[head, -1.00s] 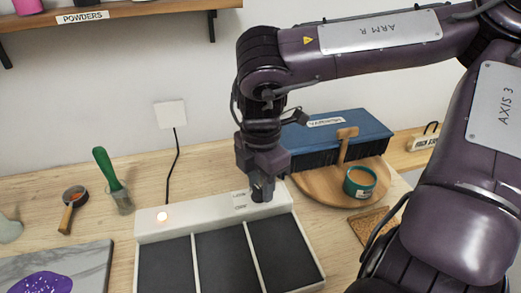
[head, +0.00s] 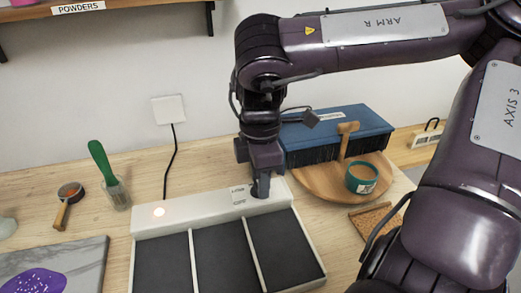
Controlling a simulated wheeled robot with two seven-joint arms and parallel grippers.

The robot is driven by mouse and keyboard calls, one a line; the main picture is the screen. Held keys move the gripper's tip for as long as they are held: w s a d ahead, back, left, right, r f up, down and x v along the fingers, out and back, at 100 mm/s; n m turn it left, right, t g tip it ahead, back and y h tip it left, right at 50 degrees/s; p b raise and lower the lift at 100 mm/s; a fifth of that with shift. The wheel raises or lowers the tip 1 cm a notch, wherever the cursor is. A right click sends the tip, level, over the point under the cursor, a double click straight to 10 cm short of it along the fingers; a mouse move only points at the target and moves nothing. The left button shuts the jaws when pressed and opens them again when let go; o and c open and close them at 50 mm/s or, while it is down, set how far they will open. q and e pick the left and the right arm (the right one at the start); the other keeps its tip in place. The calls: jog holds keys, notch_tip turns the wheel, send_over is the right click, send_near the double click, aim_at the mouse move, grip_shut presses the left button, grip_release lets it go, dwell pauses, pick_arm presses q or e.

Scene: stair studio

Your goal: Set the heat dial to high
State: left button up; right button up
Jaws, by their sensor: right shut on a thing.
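The heater unit (head: 150,222) is a white box with dark panels in front, standing on the wooden table. A round light (head: 159,212) glows on its top at the left. A small printed label (head: 239,195) sits near its right end. My right gripper (head: 261,190) points down at the top of the unit, just right of the label, and is shut on the dial there. The dial is mostly hidden by the fingers, so its setting cannot be read. My left gripper is not in view.
A blue box with dark bristles (head: 340,128) and a round wooden board (head: 312,180) with a teal tub (head: 361,177) stand right of my gripper.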

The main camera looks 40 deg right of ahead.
jog(key=o, duration=1)
jog(key=shift+c, duration=0.2)
jog(key=shift+r, duration=0.2)
notch_tip(320, 180, up, 6)
jog(key=shift+r, duration=0.75)
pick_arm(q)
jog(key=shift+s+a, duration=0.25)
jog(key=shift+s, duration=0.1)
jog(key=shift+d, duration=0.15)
